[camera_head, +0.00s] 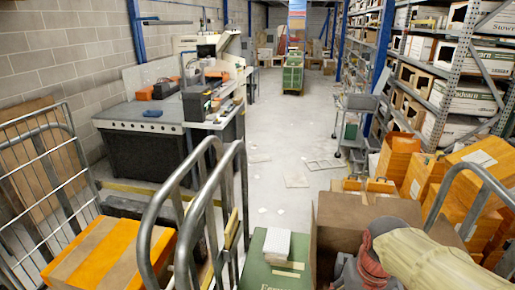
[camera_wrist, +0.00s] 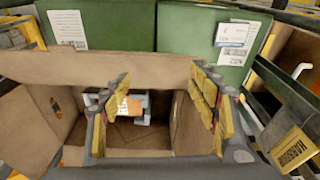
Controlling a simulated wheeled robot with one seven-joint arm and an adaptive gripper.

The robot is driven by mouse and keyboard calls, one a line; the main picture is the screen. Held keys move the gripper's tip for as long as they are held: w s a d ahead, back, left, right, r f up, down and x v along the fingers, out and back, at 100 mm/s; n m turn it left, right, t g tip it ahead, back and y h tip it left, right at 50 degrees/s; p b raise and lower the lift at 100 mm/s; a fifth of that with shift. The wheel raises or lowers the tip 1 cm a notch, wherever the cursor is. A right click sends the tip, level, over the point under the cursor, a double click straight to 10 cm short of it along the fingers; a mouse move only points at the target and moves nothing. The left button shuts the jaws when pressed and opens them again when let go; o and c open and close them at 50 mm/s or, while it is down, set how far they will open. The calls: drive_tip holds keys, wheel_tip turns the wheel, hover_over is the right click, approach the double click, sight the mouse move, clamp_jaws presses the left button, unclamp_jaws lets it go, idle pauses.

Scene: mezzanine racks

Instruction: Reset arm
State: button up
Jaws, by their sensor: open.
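My gripper (camera_wrist: 163,92) shows in the wrist view with its two yellow-padded fingers spread wide apart. It is open, with nothing held between the fingers. It points down over an open cardboard box (camera_wrist: 150,70). A small item with orange and white on it (camera_wrist: 130,106) shows lower down between the fingers; I cannot tell what it is. In the head view my arm reaches in from the lower right over the cardboard box (camera_head: 365,212), and my fingertips are hidden there.
Two green boxes (camera_wrist: 205,32) with labels lie beyond the cardboard box. In the head view, a green box (camera_head: 275,262) carries a white item (camera_head: 276,243). Grey metal rails (camera_head: 200,215) stand left of it. Orange crates (camera_head: 480,175) crowd the right. The aisle floor (camera_head: 285,120) is mostly clear.

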drive_tip(key=s+a+r+n+t+b, duration=0.1)
drive_tip(key=s+a+r+t+b, duration=0.2)
drive_tip(key=s, duration=0.5)
drive_tip(key=shift+s+a+r+t+b, duration=0.15)
drive_tip(key=shift+a+r+t+b, duration=0.15)
drive_tip(key=shift+t+b, duration=0.15)
